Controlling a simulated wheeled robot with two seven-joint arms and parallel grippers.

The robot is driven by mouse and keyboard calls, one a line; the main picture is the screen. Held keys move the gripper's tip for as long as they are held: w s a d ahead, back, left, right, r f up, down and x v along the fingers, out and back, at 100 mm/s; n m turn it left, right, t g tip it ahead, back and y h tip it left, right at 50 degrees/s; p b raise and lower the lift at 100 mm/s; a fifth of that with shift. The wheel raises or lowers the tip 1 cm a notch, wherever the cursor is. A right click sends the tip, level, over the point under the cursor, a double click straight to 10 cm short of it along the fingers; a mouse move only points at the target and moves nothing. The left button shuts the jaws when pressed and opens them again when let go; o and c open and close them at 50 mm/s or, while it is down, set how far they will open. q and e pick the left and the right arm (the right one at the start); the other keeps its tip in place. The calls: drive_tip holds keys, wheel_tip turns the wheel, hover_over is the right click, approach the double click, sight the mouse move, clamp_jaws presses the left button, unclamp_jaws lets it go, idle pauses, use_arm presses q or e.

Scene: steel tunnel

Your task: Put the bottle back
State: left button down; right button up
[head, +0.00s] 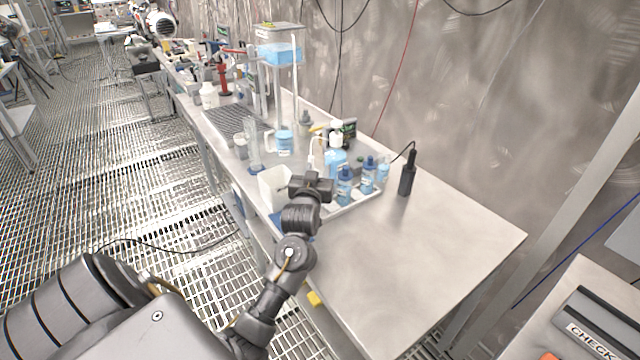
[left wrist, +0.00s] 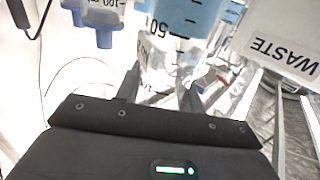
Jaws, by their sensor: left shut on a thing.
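My left gripper (head: 313,184) is over the front of a shallow tray (head: 350,209) on the steel bench. In the left wrist view, its fingers (left wrist: 160,92) are shut on a clear graduated bottle (left wrist: 185,22) with blue liquid. In the head view the gripper hides most of this bottle. Two blue-capped bottles (head: 345,186) (head: 367,178) stand in the tray just right of the gripper; their blue caps (left wrist: 104,38) also show in the left wrist view. I cannot tell whether the held bottle touches the tray. My right gripper is not in view.
A white waste bin (head: 274,186) stands close left of the gripper; its label shows in the left wrist view (left wrist: 285,50). A black handheld device (head: 407,176) stands right of the tray. The bench's near right end (head: 430,245) is clear. A tall dispenser (head: 278,85) stands further back.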

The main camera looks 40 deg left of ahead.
use_arm(q)
drive_tip(key=shift+d+f, duration=0.1)
drive_tip(key=shift+f, duration=0.05)
drive_tip(key=f, duration=0.3)
drive_tip(key=shift+w+d+f, duration=0.1)
drive_tip(key=shift+d, duration=0.2)
drive_tip(key=shift+f, duration=0.25)
drive_tip(key=shift+f, duration=0.15)
drive_tip(key=c, duration=0.9)
unclamp_jaws()
